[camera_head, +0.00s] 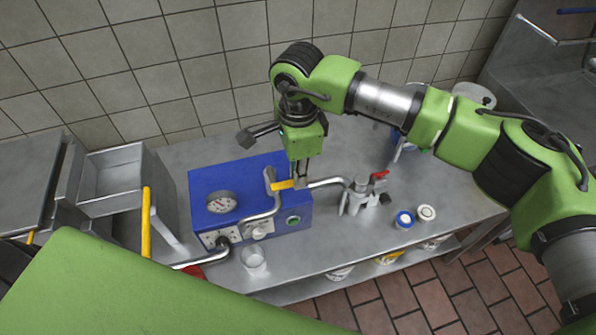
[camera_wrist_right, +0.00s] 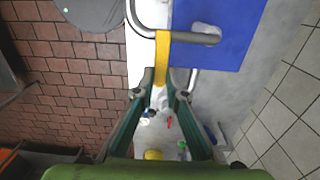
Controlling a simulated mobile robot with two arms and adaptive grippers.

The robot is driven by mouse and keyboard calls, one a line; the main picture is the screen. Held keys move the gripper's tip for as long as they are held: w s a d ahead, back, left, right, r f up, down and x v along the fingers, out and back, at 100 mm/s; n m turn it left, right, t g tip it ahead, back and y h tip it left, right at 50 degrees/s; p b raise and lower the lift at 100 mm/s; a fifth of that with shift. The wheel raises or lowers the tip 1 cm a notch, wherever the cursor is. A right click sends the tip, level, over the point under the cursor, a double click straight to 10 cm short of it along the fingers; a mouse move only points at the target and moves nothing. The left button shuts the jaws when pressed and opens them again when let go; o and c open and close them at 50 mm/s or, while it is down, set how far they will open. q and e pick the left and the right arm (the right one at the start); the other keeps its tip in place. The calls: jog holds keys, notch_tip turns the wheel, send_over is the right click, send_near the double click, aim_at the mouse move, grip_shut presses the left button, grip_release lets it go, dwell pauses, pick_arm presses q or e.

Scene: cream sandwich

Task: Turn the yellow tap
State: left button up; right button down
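The yellow tap (camera_head: 284,184) is a flat yellow handle at the front right of the blue box (camera_head: 215,183), beside a bent metal pipe. My right gripper (camera_head: 300,184) points down at the right end of the handle. In the right wrist view the yellow tap (camera_wrist_right: 162,58) runs away from the right gripper (camera_wrist_right: 162,80), and its near end lies between the fingertips. The fingers are close together, about one handle width apart, and look shut on it. My left gripper is not in view.
A gauge (camera_head: 221,202) and a green button (camera_head: 293,221) are on the blue box. A glass (camera_head: 253,260) stands in front. To the right are a metal fitting with a red lever (camera_head: 379,175) and two small jars (camera_head: 404,219). The tiled wall (camera_head: 160,60) is behind.

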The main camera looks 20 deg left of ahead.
jog(key=shift+s+f+m+b, duration=0.15)
jog(key=shift+m+b, duration=0.25)
jog(key=shift+b, duration=0.35)
jog(key=shift+s+a+r+m+b, duration=0.1)
jog(key=shift+s+m+b, duration=0.85)
jog(key=shift+m+b, duration=1.75)
jog(key=shift+s+a+r+m+b, duration=0.1)
jog(key=shift+s+m+b, duration=0.85)
jog(key=shift+m+b, duration=1.7)
jog(key=shift+s+m+b, duration=0.95)
jog(key=shift+m+b, duration=0.9)
jog(key=shift+b, duration=1.6)
jog(key=c, duration=2)
grip_release()
jog(key=shift+c, duration=0.2)
notch_tip(320, 180, up, 12)
